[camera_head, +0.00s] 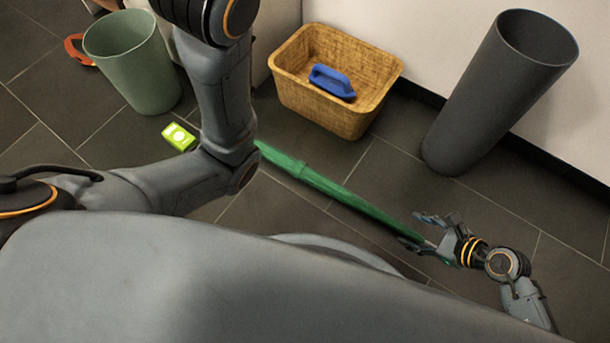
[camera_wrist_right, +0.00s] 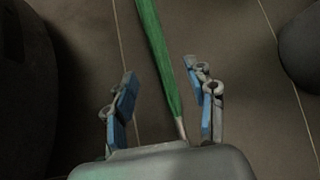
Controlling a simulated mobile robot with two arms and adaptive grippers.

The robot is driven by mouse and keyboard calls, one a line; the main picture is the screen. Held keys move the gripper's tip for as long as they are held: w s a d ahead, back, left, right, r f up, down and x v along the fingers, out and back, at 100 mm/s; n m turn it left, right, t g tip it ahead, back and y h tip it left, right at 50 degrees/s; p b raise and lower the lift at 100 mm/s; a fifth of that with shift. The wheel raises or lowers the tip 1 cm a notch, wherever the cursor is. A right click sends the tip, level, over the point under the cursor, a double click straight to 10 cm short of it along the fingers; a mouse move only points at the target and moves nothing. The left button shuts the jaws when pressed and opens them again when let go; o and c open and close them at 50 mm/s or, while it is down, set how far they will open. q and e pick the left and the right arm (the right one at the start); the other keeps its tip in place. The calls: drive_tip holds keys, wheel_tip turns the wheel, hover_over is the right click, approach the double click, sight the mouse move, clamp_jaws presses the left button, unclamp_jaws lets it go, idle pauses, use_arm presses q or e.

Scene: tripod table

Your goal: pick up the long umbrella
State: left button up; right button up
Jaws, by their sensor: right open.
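The long umbrella is green and closed, and lies across the dark tiled floor (camera_head: 335,190) in the head view. Its upper left end is hidden behind my left arm. In the right wrist view the umbrella (camera_wrist_right: 160,50) runs down between the two fingers, with its thin grey tip near the palm. My right gripper (camera_head: 425,232) is open at the umbrella's lower right end, with a finger on either side of it. The right gripper also shows in the wrist view (camera_wrist_right: 165,100), its blue pads apart from the umbrella. My left gripper is out of view.
A wicker basket (camera_head: 290,92) holding a blue object (camera_head: 332,82) stands by the wall. A tall dark grey bin (camera_head: 490,95) is right of it. A pale green bin (camera_head: 135,65), a lime box (camera_head: 179,137) and an orange item (camera_head: 78,50) are at left.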

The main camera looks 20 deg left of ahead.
sight(392, 222)
drive_tip(key=b+x, duration=0.1)
drive_tip(key=x, duration=0.1)
drive_tip(key=shift+a+f, duration=0.2)
drive_tip(key=shift+f, duration=0.05)
drive_tip(key=b+x, duration=0.4)
drive_tip(key=shift+a+f, duration=0.2)
drive_tip(key=shift+f, duration=0.05)
drive_tip(key=shift+w+a+f+b, duration=0.1)
drive_tip(key=shift+w+a+b, duration=0.1)
drive_tip(key=shift+b, duration=0.15)
drive_tip(key=shift+s, duration=0.1)
clamp_jaws()
